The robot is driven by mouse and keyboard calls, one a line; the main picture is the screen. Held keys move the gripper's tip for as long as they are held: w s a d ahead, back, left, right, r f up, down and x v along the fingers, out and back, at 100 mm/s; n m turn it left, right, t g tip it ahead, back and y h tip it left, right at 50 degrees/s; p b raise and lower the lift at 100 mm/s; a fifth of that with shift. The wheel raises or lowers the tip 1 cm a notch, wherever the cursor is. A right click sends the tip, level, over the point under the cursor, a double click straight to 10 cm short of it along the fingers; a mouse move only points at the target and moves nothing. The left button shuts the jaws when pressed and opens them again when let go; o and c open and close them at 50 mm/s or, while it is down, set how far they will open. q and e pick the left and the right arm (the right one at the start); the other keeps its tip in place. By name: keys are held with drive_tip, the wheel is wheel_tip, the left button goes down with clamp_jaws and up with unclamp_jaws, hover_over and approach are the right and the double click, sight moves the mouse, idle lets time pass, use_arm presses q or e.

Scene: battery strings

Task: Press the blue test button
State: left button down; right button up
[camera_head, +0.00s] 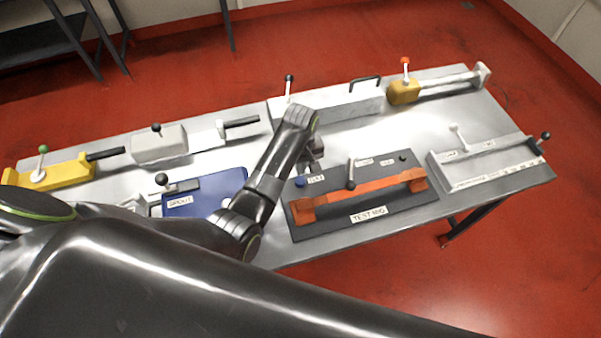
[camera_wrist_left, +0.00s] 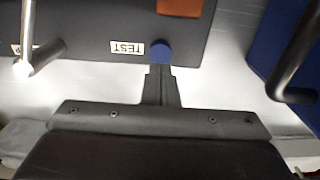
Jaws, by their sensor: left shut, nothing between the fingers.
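The blue test button (camera_head: 299,183) is a small round knob at the left end of the dark test rig board (camera_head: 397,204), beside a label reading TEST. In the left wrist view the blue button (camera_wrist_left: 161,51) lies right at the tips of my left gripper (camera_wrist_left: 160,72), next to the TEST label (camera_wrist_left: 127,48). The fingers are shut together and empty. I cannot tell whether they touch the button. In the head view my left gripper (camera_head: 313,167) is partly hidden behind its wrist, close above the button. My right gripper is not in view.
The rig carries an orange bar (camera_head: 362,190) and an upright lever (camera_head: 351,175). A blue SPOUT board (camera_head: 215,205) lies to the left, a grey tray (camera_head: 490,167) to the right. Lever fixtures, including a yellow one (camera_head: 404,91), line the table's back.

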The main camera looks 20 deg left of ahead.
sight(301, 181)
use_arm(q)
wheel_tip(301, 181, down, 3)
drive_tip(key=shift+f, duration=0.7)
use_arm(e)
drive_tip(key=shift+s+d+r, duration=0.3)
drive_tip(key=shift+d+r, duration=0.05)
drive_tip(key=shift+d, duration=0.1)
